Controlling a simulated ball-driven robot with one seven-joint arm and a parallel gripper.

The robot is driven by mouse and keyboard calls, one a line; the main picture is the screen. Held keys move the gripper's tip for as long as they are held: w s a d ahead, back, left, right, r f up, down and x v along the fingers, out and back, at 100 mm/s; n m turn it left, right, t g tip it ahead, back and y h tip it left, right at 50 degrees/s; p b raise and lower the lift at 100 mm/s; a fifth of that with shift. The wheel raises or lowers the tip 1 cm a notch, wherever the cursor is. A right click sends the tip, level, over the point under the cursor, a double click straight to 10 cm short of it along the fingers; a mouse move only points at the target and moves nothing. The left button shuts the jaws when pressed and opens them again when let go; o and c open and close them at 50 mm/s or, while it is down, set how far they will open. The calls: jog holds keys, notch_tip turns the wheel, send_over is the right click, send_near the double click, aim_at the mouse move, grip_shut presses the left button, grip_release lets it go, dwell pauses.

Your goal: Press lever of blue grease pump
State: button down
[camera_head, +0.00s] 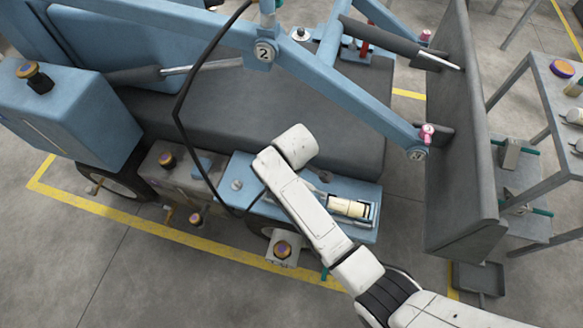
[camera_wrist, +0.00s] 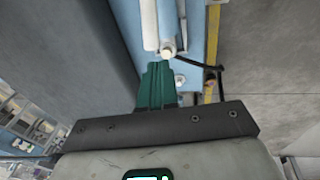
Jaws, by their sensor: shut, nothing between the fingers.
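A blue housing (camera_head: 358,185) with a cream cylinder (camera_head: 349,207) set in it lies on the machine's low side in the head view, partly behind my white arm. I cannot tell for sure that it is the grease pump. In the wrist view my gripper's green fingers (camera_wrist: 157,85) are together and empty. Just beyond their tips is a pale rounded end (camera_wrist: 168,49) of a white rod beside a blue body (camera_wrist: 196,30). Whether they touch is unclear. I cannot make out the lever for certain. My fingers are hidden in the head view.
Blue beams (camera_head: 335,88) and a black hose (camera_head: 180,125) cross over the machine. A tall grey plate (camera_head: 460,150) stands to the right, with a grey metal rack (camera_head: 545,125) beyond it. A yellow floor line (camera_head: 150,228) runs along the front; grey floor lies outside it.

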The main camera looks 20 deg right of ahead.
jog(key=shift+v, duration=1.05)
dwell(0.7)
jog(key=s+d+r+t+y+b, duration=0.2)
jog(key=s+d+b, duration=0.4)
jog(key=d, duration=0.3)
jog(key=shift+s+r+t+y, duration=0.4)
jog(key=shift+t+y, duration=0.3)
jog(key=shift+y, duration=0.5)
jog(key=shift+m, duration=0.3)
jog(key=b+x, duration=0.1)
jog(key=x, duration=1.3)
jog(key=shift+f, duration=0.1)
